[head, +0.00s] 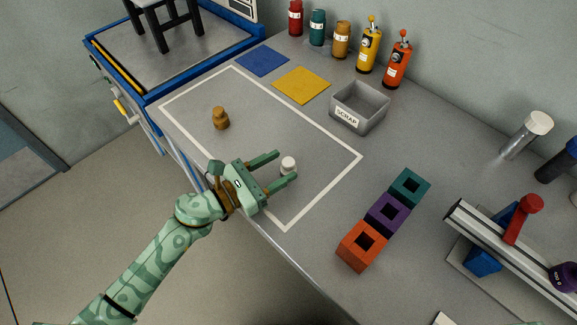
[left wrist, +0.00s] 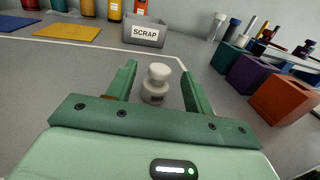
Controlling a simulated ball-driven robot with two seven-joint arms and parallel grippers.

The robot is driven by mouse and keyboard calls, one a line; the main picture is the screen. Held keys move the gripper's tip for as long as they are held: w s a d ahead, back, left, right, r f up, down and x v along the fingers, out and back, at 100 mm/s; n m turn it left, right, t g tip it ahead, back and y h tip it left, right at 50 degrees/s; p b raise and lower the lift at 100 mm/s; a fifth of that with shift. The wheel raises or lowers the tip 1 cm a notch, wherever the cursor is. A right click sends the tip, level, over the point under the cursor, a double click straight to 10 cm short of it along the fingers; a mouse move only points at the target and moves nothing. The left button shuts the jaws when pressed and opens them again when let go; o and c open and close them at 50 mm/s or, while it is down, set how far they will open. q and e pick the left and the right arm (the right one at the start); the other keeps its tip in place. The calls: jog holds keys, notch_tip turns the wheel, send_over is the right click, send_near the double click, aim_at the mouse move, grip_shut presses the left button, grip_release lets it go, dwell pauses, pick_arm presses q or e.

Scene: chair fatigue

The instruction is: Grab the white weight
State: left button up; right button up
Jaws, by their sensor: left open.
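The white weight (head: 288,164) stands upright on the grey table inside the white outlined rectangle. It also shows in the left wrist view (left wrist: 156,82), straight ahead between the fingers. My left gripper (head: 280,168) is open, its two green fingers reaching along either side of the weight. In the left wrist view the fingers (left wrist: 158,88) stand apart with a gap on each side of the weight. The weight's lower part is partly hidden by the gripper in the head view. My right gripper is not in view.
A brass weight (head: 220,118) stands in the outline to the left. A grey scrap bin (head: 359,107), blue mat (head: 262,61) and yellow mat (head: 301,85) lie beyond. Orange (head: 362,246), purple (head: 388,213) and teal (head: 410,187) blocks stand right of the outline.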

pick_arm(q)
jog(key=x, duration=0.5)
jog(key=shift+c, duration=0.3)
jog(key=c, duration=1)
grip_shut()
jog(key=shift+w+r, duration=0.1)
